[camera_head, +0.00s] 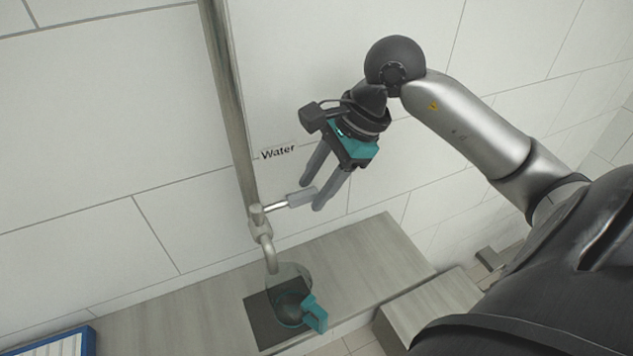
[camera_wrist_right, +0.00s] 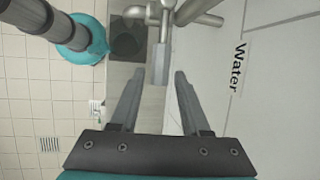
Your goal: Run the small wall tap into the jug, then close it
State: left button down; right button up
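The small wall tap (camera_head: 261,228) has a spout that curves down over the jug and a side lever with a grey grip (camera_head: 300,197). The clear jug (camera_head: 289,287) with a teal handle (camera_head: 315,314) stands on the ledge below the spout. I see no clear stream, and the water level cannot be made out. My right gripper (camera_head: 312,197) is open, its fingertips at the lever grip. In the right wrist view, the grip (camera_wrist_right: 160,66) lies between the spread fingertips (camera_wrist_right: 158,76), with gaps at both sides. My left gripper is out of view.
The jug is on a dark square mat (camera_head: 262,327) on the wooden ledge (camera_head: 370,245). A "Water" label (camera_head: 278,152) is on the tiled wall beside the vertical pipe (camera_head: 228,100). A blue-edged tray (camera_head: 88,340) is at lower left. The ledge right of the jug is clear.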

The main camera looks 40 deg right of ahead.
grip_shut()
dwell(0.4)
jog(key=shift+s+a+m+t+h+b, duration=0.3)
jog(key=shift+s+m+b, duration=0.35)
jog(key=shift+m, duration=0.25)
jog(key=shift+s+a+m+t+h+b, duration=0.2)
jog(key=shift+s+a+m+b, duration=0.1)
jog(key=shift+s+m+b, duration=0.5)
jog(key=shift+w+p, duration=0.1)
jog(key=shift+p, duration=0.25)
jog(key=s+a+m+p, duration=0.1)
jog(key=m+p, duration=0.1)
jog(key=p, duration=0.7)
jog(key=shift+h, duration=0.4)
